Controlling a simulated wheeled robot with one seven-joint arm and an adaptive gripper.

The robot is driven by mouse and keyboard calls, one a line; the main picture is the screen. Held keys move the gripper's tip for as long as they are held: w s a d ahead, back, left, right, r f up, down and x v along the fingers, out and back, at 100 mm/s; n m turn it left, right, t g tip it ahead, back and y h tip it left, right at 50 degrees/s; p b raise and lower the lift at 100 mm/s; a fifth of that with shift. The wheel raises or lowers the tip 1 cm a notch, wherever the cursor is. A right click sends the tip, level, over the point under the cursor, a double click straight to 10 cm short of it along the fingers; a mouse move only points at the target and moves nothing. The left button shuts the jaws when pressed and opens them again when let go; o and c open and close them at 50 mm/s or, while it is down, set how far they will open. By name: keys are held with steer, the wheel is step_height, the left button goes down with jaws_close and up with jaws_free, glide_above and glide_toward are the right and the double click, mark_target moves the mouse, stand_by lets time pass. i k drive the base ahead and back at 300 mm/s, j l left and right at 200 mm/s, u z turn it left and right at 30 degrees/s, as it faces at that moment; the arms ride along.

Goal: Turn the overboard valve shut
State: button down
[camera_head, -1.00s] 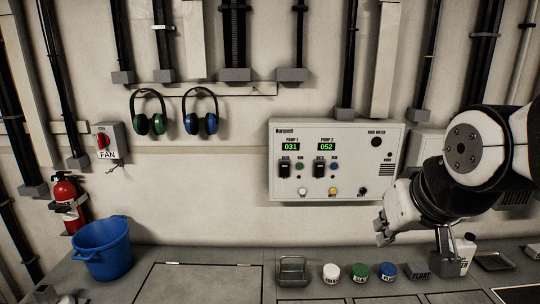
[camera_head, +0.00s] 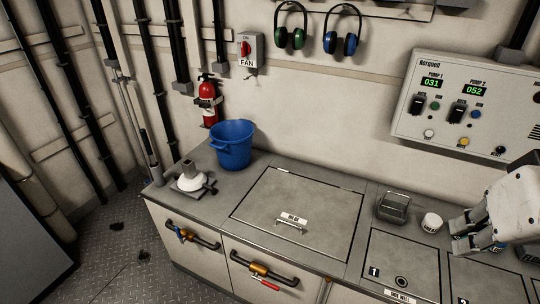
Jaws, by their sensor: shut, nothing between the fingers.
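Two brass valves on dark pipes show on the front of the counter. The left valve (camera_head: 185,235) has a small blue handle, and the right valve (camera_head: 259,270) has a red handle (camera_head: 268,284) slanting down to the right. I cannot read any label that tells which is the overboard valve. My gripper (camera_head: 462,234) is at the right edge, shut and empty, over the right part of the counter. It is well apart from both valves.
A blue bucket (camera_head: 233,147), a white-based device (camera_head: 190,179) and a wire basket (camera_head: 393,207) stand on the counter (camera_head: 213,212). A flat hatch (camera_head: 300,205) has a low handle. The pump panel (camera_head: 455,125) is on the wall.

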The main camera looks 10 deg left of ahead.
mark_target(272, 286)
steer(key=u, duration=0.8)
steer(key=z, duration=1.3)
steer(key=k+j+u, duration=0.2)
steer(key=u, duration=0.3)
steer(key=k+j+u, duration=0.15)
steer(key=u, duration=0.3)
steer(key=j+z, duration=0.1)
steer(key=z, duration=1.3)
steer(key=u, duration=1.4)
